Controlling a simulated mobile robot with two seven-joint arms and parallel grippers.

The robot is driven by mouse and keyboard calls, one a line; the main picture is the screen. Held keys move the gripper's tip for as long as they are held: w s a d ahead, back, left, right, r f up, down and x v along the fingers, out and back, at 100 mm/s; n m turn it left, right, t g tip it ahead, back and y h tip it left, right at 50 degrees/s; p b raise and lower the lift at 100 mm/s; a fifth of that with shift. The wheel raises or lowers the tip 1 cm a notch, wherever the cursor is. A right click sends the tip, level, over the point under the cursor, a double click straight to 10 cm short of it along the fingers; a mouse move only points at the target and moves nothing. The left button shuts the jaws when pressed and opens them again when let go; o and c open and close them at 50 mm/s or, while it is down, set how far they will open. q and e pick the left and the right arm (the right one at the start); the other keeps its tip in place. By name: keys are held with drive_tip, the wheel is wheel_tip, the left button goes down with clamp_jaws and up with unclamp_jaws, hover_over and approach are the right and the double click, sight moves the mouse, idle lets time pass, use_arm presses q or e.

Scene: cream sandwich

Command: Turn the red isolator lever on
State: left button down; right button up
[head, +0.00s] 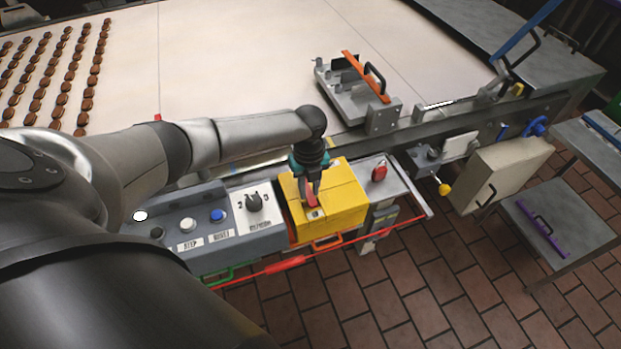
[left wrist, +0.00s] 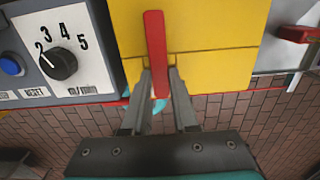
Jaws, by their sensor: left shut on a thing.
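The red isolator lever (left wrist: 155,38) shows on the front of the yellow box (left wrist: 205,25) in the left wrist view, running up and down the picture. In the head view only a small part of the lever (head: 311,199) shows below my gripper, on the yellow box (head: 345,205). My left gripper (head: 308,196) is shut on the lever. In the left wrist view its two fingers (left wrist: 160,78) lie on either side of the lever's lower part. My right gripper is not in view.
Left of the box is a grey panel with a black speed dial (head: 254,202) and a blue button (head: 217,215). A red knob (head: 379,173) stands to the right. A red rail (head: 285,264) runs below. The conveyor belt (head: 220,60) lies behind.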

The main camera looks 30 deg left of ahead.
sight(309, 194)
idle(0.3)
use_arm(q)
drive_tip(key=c, duration=0.7)
unclamp_jaws()
drive_tip(key=shift+r, duration=0.1)
wheel_tip(309, 194, up, 15)
drive_tip(key=shift+r, duration=0.1)
